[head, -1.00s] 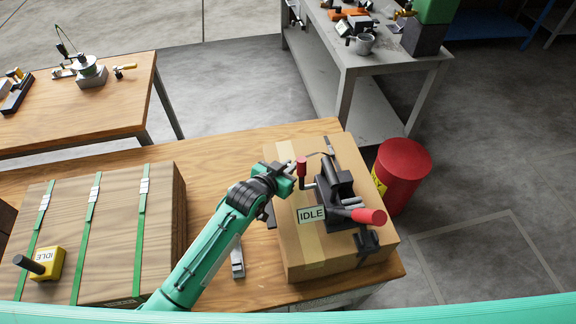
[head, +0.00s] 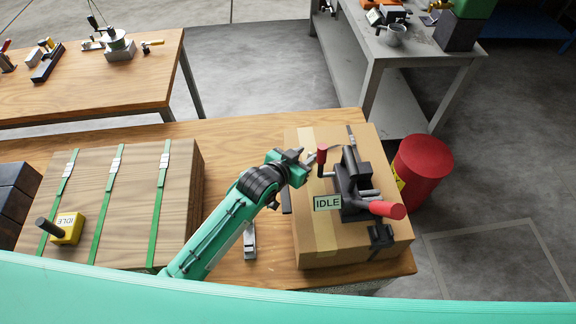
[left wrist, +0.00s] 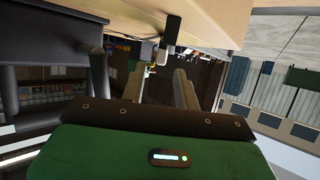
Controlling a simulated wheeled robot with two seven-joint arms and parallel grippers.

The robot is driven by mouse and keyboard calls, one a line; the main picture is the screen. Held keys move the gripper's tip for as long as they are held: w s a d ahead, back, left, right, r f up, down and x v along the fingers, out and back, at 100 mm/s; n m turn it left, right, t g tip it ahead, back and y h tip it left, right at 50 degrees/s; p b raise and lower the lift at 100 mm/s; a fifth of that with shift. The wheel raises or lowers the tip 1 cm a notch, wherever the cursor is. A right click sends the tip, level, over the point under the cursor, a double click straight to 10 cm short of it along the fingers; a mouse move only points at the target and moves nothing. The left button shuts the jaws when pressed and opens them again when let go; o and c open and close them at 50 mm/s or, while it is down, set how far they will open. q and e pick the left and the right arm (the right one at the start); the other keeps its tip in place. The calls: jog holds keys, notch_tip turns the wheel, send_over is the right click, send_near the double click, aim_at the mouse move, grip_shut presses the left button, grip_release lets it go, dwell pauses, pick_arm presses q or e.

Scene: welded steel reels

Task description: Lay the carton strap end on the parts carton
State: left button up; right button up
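The parts carton (head: 312,240) is a brown taped box on the wooden bench. A black strapping tool with red knobs (head: 350,190) and an IDLE sign stands on it. A thin dark curved piece (head: 335,147) reaches from near the upright red knob towards the tool; I cannot tell whether it is the strap end. A grey strip (head: 351,136) shows at the carton's far edge. My left gripper (head: 308,158) is just left of the upright knob, above the carton's left side. Its fingers (left wrist: 158,85) stand apart in the left wrist view, with nothing clearly held. My right gripper is out of view.
A grey metal piece (head: 250,240) lies between crate and carton. A red drum (head: 422,170) stands right of the bench. Bare bench (head: 240,140) lies behind my arm.

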pick_arm(q)
jog(key=b+v, duration=0.1)
jog(key=v, duration=0.8)
jog(key=shift+s+a+r+b, duration=0.15)
jog(key=shift+s+b, duration=0.15)
jog(key=shift+b, duration=0.05)
